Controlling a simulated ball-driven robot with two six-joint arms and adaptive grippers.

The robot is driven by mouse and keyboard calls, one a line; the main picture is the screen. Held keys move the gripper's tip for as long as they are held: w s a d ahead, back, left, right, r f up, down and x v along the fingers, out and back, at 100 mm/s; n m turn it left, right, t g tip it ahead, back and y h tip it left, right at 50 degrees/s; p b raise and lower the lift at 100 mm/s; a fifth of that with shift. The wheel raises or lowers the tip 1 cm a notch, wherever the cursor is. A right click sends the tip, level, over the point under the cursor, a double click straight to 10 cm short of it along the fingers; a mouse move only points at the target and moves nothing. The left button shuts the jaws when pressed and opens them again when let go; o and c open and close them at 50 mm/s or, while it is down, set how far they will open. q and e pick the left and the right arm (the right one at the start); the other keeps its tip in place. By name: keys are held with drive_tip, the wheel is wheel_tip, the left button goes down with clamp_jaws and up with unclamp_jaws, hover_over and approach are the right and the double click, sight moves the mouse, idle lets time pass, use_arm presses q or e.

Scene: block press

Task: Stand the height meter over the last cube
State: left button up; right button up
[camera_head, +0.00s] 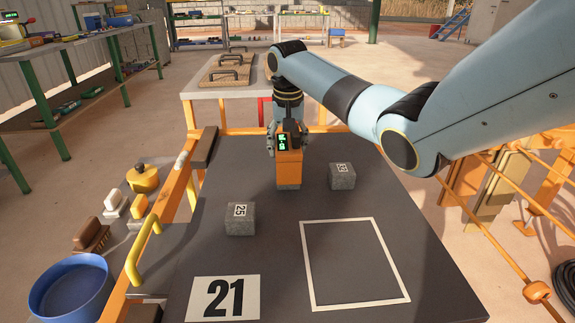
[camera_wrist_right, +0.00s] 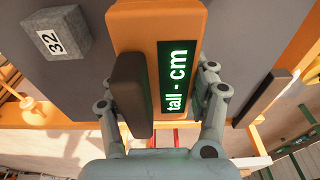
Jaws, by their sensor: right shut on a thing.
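The height meter (camera_head: 289,166) is an orange upright box with a small lit display. My right gripper (camera_head: 286,137) is shut on its upper part and holds it upright at the back middle of the dark table. A grey band shows at its foot; I cannot tell whether this is its own base or a cube. In the right wrist view the meter (camera_wrist_right: 146,22) has a display reading "tall - cm". A grey cube (camera_head: 341,178) stands right of the meter; the wrist view shows a cube (camera_wrist_right: 70,45) marked 32. Another grey cube (camera_head: 240,221), marked 25, stands front left.
The dark table (camera_head: 425,285) has a white square outline (camera_head: 307,270) at front right, empty inside. A white card (camera_head: 250,284) reading 21 lies at front left. A blue bowl (camera_head: 72,292), brushes and a yellow pot (camera_head: 143,180) are left of the table.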

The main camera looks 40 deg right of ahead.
sight(288, 144)
wheel_tip(288, 144, down, 4)
drive_tip(key=shift+r+b, duration=0.1)
drive_tip(key=shift+b, duration=0.45)
drive_tip(key=o, duration=1.5)
drive_tip(key=shift+r, duration=0.1)
drive_tip(key=r+p, duration=0.1)
drive_tip(key=r, duration=0.2)
drive_tip(key=r+p, duration=0.1)
drive_tip(key=r, duration=0.3)
drive_tip(key=s+a+r+p, duration=0.1)
drive_tip(key=r, duration=0.3)
drive_tip(key=shift+s, duration=0.1)
drive_tip(key=shift+s+a+r+p, duration=0.1)
drive_tip(key=shift+r+p, duration=0.2)
drive_tip(key=shift+r, duration=0.1)
